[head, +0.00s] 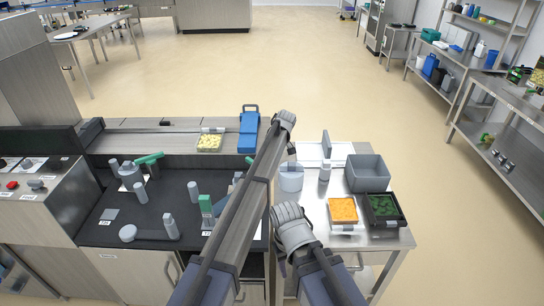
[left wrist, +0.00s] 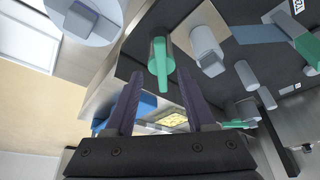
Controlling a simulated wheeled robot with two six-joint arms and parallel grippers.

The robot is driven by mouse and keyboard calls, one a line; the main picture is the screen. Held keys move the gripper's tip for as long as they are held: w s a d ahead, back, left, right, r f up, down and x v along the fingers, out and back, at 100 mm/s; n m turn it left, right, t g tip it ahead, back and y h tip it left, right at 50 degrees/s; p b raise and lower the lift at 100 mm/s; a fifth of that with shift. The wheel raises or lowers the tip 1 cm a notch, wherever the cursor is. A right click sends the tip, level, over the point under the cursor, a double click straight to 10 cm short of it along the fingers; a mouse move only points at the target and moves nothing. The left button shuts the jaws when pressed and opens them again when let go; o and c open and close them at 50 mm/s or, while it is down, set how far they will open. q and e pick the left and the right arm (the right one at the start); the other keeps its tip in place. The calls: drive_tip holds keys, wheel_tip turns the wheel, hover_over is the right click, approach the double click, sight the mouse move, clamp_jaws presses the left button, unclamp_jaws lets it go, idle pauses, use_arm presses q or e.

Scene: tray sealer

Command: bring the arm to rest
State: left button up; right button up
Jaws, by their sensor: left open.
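My left arm (head: 235,215) reaches up across the middle of the head view, over the right edge of the dark worktop. Its gripper is hidden or not clear in that view. In the left wrist view my left gripper (left wrist: 158,88) is open, its two dark fingers apart, with nothing held between them. A green-handled grey piece (left wrist: 160,66) shows beyond the fingertips, apart from them as far as I can tell. My right arm (head: 293,230) shows folded at the lower middle of the head view; its gripper is out of sight.
The dark worktop (head: 95,225) carries several grey posts and green-handled parts. A tray of yellow pieces (head: 209,142) and a blue case (head: 249,130) lie behind it. The right steel table holds a grey bin (head: 368,173), an orange-filled tray (head: 342,210) and a green-filled tray (head: 383,208). Open floor lies beyond.

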use_arm(q)
drive_tip(key=shift+a, duration=0.1)
idle(0.3)
drive_tip(key=s+a+f+m+g+h, duration=0.1)
drive_tip(key=s+a+m, duration=0.3)
drive_tip(key=s, duration=1)
drive_tip(key=s+a+m+g+h, duration=0.15)
drive_tip(key=s+a, duration=0.45)
drive_tip(key=s, duration=0.9)
drive_tip(key=s+a+f+m+h, duration=0.1)
drive_tip(key=s+a+m, duration=0.4)
drive_tip(key=s, duration=0.9)
drive_tip(key=s+d+m+y, duration=0.1)
drive_tip(key=s+d+m, duration=0.1)
drive_tip(key=s+d, duration=0.3)
drive_tip(key=d+g, duration=0.1)
drive_tip(key=d, duration=0.3)
drive_tip(key=shift+s+d+r, duration=0.15)
drive_tip(key=shift+d+r, duration=0.05)
drive_tip(key=shift+r, duration=0.05)
